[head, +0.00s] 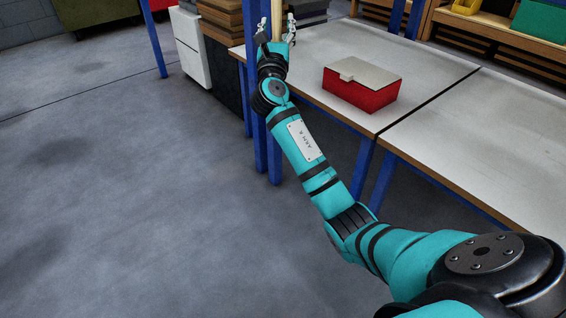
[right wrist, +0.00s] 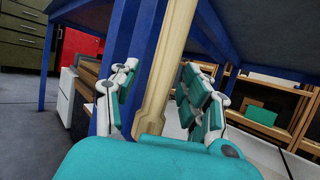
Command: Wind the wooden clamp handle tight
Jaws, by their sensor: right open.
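A long pale wooden bar (head: 277,18), which looks like the wooden clamp handle, stands near-upright beside a blue post at the far table corner. It also shows in the right wrist view (right wrist: 172,65), running down between the fingers. My right gripper (head: 277,28) is open, one finger on each side of the bar, with visible gaps in the right wrist view. The bar's lower end is hidden behind my gripper, and its upper end is out of view. No clamp screw or jaw can be made out. My left gripper is not in view.
A red box with a grey lid (head: 362,84) stands on the white-topped table (head: 430,135). Blue posts (head: 259,130) rise close beside my right forearm. Stacked boards (head: 221,22) and a white cabinet (head: 192,50) stand behind. The floor at left is clear.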

